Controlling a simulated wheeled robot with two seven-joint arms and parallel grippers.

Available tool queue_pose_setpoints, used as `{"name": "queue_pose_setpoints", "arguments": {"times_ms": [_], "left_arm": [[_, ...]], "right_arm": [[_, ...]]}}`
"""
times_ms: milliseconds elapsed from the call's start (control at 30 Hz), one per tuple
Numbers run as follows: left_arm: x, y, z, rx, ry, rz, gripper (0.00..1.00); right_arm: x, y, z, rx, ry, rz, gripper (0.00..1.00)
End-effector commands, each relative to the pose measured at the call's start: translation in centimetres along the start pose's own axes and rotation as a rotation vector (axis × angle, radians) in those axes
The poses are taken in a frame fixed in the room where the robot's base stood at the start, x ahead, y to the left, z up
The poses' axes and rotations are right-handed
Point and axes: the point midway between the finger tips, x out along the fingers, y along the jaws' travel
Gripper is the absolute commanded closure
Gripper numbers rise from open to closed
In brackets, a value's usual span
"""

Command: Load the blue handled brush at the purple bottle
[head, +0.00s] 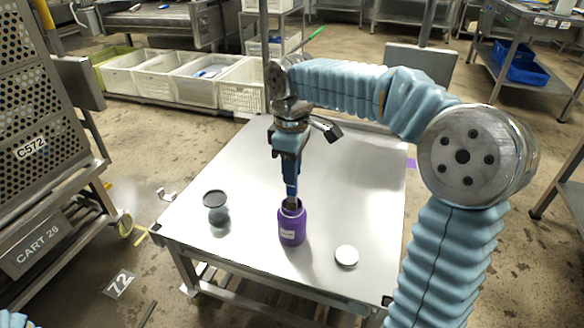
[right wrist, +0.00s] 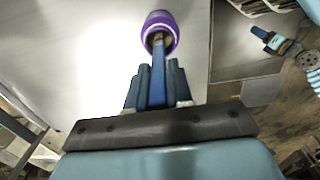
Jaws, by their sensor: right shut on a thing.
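A purple bottle (head: 292,226) with a pale label stands upright and open on the metal table (head: 370,185). My right gripper (head: 291,180) is above the bottle, shut on the blue handled brush (head: 292,192). The brush points down, and its lower end is at the bottle's mouth and appears to be inside it. The right wrist view shows the brush (right wrist: 158,82) between the fingers, its end within the rim of the purple bottle (right wrist: 160,22). The bristles are mostly hidden. What looks like my left gripper (right wrist: 275,42) is small at the right wrist view's edge; its jaws are unclear.
A dark-lidded glass jar (head: 217,210) stands left of the bottle. A round white lid (head: 347,256) lies to its right. The table's far part is mostly clear. A perforated cart (head: 40,150) stands at the left, and white crates (head: 200,85) are behind.

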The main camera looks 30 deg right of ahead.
Motion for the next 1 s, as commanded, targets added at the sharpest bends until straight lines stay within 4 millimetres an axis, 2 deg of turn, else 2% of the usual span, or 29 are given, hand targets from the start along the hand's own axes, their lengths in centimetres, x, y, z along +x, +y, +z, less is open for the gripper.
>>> {"name": "queue_pose_setpoints", "arguments": {"times_ms": [1000], "left_arm": [[0.57, -0.22, 0.00, 0.000, 0.000, 0.000, 0.57]], "right_arm": [[0.93, 0.00, 0.01, 0.000, 0.000, 0.000, 1.00]]}}
